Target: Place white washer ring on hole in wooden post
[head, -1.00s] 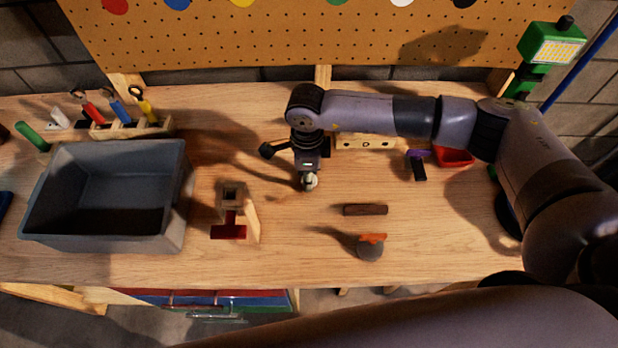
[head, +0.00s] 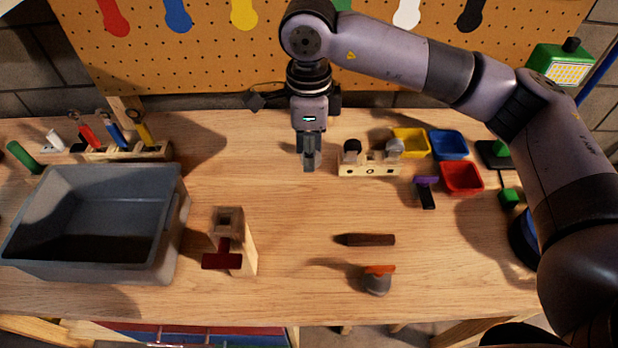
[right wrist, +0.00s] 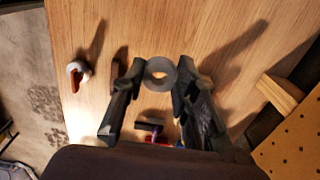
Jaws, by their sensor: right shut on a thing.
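My right gripper (head: 309,163) points down above the middle of the bench in the head view. In the right wrist view its two fingertips (right wrist: 158,76) are shut on the washer ring (right wrist: 160,66), a pale grey-white ring with a round hole. The ring cannot be made out in the head view. The wooden post (head: 247,256) stands upright on the bench, left of and nearer than the gripper. Its top has a dark square hole, and a red T-shaped part is at its front. The ring is apart from the post. My left gripper is out of view.
A grey bin (head: 95,262) stands left of the post. A wooden block with knobs (head: 370,170) and small coloured bins, including a red one (head: 462,178), are right of the gripper. A dark-handled tool (head: 368,240) and an orange-topped item (head: 378,281) lie nearer. Bench between is clear.

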